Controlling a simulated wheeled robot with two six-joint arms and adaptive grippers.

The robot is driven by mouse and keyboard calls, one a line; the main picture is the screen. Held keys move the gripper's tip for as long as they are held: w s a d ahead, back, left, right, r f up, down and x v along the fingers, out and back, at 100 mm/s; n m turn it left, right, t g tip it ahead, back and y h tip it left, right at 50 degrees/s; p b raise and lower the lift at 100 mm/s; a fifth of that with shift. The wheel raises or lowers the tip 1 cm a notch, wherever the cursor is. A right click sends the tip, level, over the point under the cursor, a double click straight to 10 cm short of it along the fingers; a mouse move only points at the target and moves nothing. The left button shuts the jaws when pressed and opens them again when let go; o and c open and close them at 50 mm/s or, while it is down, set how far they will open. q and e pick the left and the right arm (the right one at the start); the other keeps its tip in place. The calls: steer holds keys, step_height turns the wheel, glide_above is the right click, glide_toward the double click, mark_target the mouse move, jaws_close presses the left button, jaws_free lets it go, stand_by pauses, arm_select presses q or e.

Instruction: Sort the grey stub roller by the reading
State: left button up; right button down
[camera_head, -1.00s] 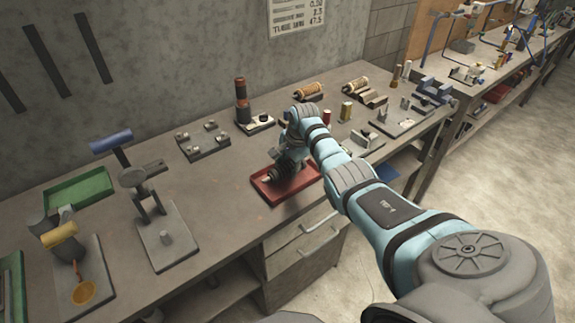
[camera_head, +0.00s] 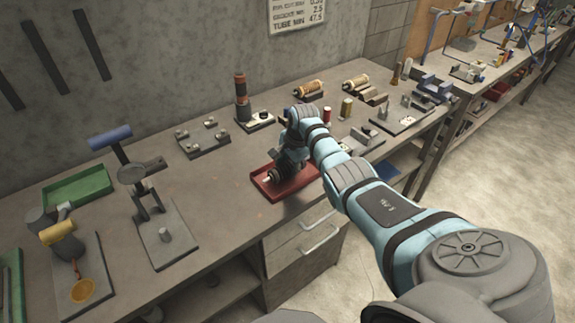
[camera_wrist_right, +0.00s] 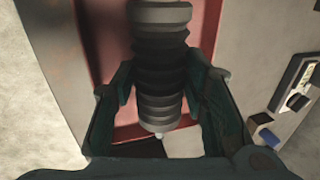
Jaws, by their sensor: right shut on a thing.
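My right gripper (camera_wrist_right: 160,95) is shut on the grey stub roller (camera_wrist_right: 160,45), a ribbed grey cylinder that fills the space between the fingers in the right wrist view. The roller is in or just over the red tray (camera_head: 303,191); I cannot tell whether it touches the tray floor. In the head view my right gripper (camera_head: 284,172) is over the tray and hides much of the roller. The green tray (camera_head: 78,188) lies at the left back of the bench. A wall sheet (camera_head: 297,12) shows figures, including "TUBE MIN 47.5". My left gripper is not in view.
Left of the red tray are a stand with a round disc (camera_head: 132,174) and a plate with an orange ring (camera_head: 82,290). Behind it are a fixture plate (camera_head: 204,141) and a dark post (camera_head: 241,95). Copper-coloured rollers (camera_head: 309,87) lie on cradles. Bench between stand and tray is clear.

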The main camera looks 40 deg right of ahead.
steer(key=shift+f+b, duration=0.3)
steer(key=shift+f, duration=0.2)
stand_by(0.3)
steer(key=c, duration=0.9)
jaws_free()
steer(key=shift+r, duration=0.15)
steer(key=p+v, duration=0.2)
steer(key=v, duration=0.4)
steer(key=w+p+v, duration=0.1)
steer(key=p+v, duration=0.1)
steer(key=v, duration=0.4)
steer(key=p+v, duration=0.2)
steer(key=v, duration=0.4)
steer(key=shift+w+a+r, duration=0.1)
steer(key=shift+w+r, duration=0.2)
steer(key=shift+r, duration=0.2)
